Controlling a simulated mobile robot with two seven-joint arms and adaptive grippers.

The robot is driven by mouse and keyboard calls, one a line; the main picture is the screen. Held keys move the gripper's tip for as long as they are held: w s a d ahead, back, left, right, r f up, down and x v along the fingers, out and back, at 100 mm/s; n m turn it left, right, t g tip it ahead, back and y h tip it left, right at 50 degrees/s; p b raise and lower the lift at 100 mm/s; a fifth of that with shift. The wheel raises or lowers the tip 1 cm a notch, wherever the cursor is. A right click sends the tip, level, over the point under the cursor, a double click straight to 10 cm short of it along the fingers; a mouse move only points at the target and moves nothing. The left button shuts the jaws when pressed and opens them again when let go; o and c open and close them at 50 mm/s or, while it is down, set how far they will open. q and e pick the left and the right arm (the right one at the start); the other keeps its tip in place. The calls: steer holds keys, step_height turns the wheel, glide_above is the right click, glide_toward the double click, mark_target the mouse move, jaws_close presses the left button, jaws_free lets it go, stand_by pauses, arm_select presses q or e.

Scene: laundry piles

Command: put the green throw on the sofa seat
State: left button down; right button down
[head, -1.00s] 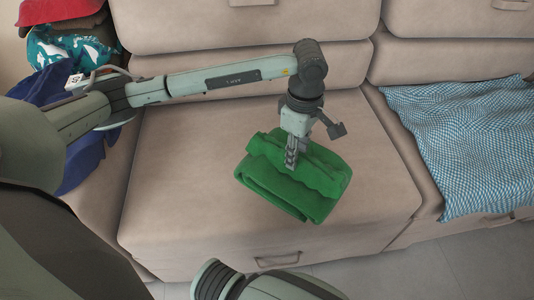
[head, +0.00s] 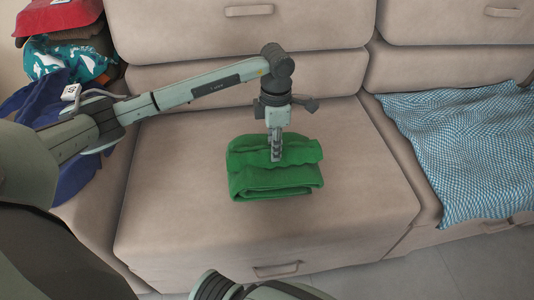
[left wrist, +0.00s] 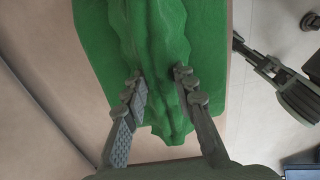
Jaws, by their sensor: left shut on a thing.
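The green throw (head: 275,182) is a folded bundle over the middle of the beige sofa seat (head: 180,225). I cannot tell whether its underside touches the seat. My left gripper (head: 276,157) points down and is shut on the throw's raised top fold. In the left wrist view the throw (left wrist: 150,50) fills the upper middle, with a ridge of cloth between the two fingers of my left gripper (left wrist: 160,92).
A blue-and-white patterned cloth (head: 465,150) covers the right seat. Dark blue cloth (head: 85,175), a teal patterned item (head: 65,60) and a red item (head: 60,15) lie at the left. The seat around the throw is clear.

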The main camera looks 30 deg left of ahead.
arm_select(q)
steer(key=a+f, duration=0.1)
steer(key=w+a, duration=0.1)
steer(key=shift+w+a+f, duration=0.15)
steer(key=shift+a+f, duration=0.15)
steer(key=shift+f, duration=2.1)
steer(key=c, duration=1.2)
jaws_free()
steer(key=shift+f, duration=0.1)
step_height(320, 180, up, 12)
steer(key=shift+r, duration=0.15)
